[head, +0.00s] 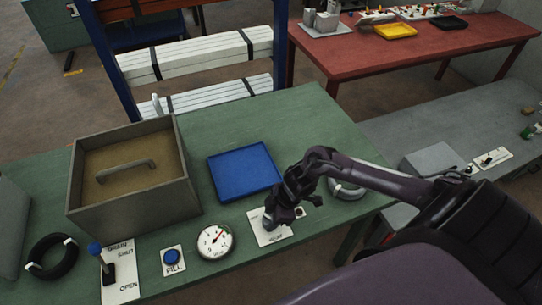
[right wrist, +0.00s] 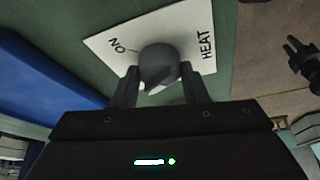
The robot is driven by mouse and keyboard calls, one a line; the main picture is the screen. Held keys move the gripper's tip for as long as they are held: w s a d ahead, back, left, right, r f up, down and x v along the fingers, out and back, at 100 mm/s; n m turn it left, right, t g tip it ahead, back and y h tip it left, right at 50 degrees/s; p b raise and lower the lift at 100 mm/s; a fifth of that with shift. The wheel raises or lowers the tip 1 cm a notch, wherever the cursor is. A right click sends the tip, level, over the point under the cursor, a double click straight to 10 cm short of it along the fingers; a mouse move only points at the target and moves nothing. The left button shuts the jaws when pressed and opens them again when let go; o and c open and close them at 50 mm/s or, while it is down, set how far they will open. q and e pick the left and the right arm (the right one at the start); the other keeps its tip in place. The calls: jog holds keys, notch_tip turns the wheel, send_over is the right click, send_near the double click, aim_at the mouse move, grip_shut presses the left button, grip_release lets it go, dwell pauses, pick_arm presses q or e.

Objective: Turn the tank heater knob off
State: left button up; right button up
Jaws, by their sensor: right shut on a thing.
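The heater knob (right wrist: 159,66) is a dark grey round knob on a white plate (right wrist: 112,40) marked "ON" and "HEAT" in the right wrist view. My right gripper (right wrist: 160,85) has its two fingers on either side of the knob and is shut on it. In the head view the right gripper (head: 272,222) is over the white plate (head: 256,229) on the green table and hides the knob. Which way the knob points is hard to tell. My left gripper is not in view.
A blue tray (head: 244,171) lies behind the right gripper. A round gauge (head: 216,241), a blue FILL button (head: 172,258), a blue-knobbed lever (head: 102,262) and a brown tank (head: 135,205) stand to the left. A grey bench (head: 430,125) lies at the right.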

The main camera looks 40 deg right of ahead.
jog(key=shift+w+d+n+g+b, duration=0.1)
jog(key=shift+n+g+b, duration=0.45)
jog(key=shift+n, duration=0.95)
jog(key=o, duration=1)
jog(key=b+v, duration=0.1)
jog(key=v, duration=0.5)
jog(key=shift+d+r, duration=0.25)
jog(key=shift+d, duration=0.05)
jog(key=shift+d+r+b, duration=0.15)
jog(key=shift+r+b, duration=0.15)
jog(key=shift+r, duration=0.25)
